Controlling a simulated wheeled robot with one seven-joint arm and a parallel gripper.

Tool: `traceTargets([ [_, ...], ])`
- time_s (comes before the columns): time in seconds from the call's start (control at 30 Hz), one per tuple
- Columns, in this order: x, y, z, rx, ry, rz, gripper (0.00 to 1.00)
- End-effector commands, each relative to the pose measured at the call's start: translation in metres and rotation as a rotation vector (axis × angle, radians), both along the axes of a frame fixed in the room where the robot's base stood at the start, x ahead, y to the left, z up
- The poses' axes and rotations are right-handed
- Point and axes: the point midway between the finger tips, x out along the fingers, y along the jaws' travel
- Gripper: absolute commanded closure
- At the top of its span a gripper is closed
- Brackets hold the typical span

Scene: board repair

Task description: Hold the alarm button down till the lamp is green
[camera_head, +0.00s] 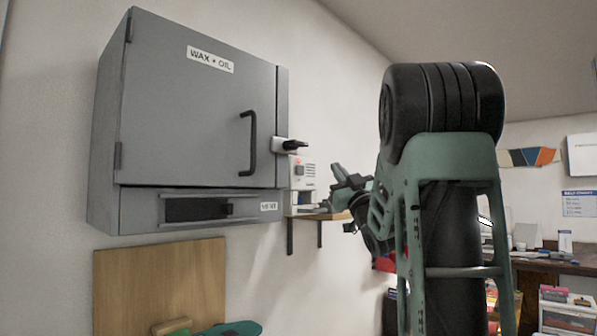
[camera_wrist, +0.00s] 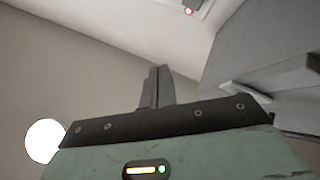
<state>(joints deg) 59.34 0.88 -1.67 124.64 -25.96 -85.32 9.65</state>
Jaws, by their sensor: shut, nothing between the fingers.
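A small white wall box (camera_head: 308,172) with a reddish spot on its face is beside the grey cabinet in the head view; it appears to be the alarm unit. In the wrist view, a small lamp (camera_wrist: 189,11) glows red on a pale surface at the top edge. I cannot make out the button clearly. My gripper (camera_head: 338,172) is shut and empty, to the right of the box with a gap in the picture. Its closed fingers (camera_wrist: 158,72) also show in the wrist view, below and left of the red lamp, with no visible contact.
A grey cabinet (camera_head: 190,100) labelled WAX + OIL has a bar handle and a black latch (camera_head: 292,146) near the box. A small wooden shelf (camera_head: 325,216) sits under the box. A cluttered desk (camera_head: 540,263) stands at right.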

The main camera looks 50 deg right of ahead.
Motion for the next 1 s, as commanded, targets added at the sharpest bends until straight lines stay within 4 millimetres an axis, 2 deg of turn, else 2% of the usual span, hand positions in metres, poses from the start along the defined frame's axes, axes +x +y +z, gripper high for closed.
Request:
traceTargets([
  [0.17,0.009,-0.001,0.001,0.002,0.002,0.002,1.00],
  [0.57,0.061,-0.007,0.003,0.003,0.001,0.004,1.00],
  [0.7,0.076,-0.008,-0.002,0.000,0.000,0.002,1.00],
  [1.0,0.088,-0.010,-0.001,0.001,0.000,0.000,1.00],
])
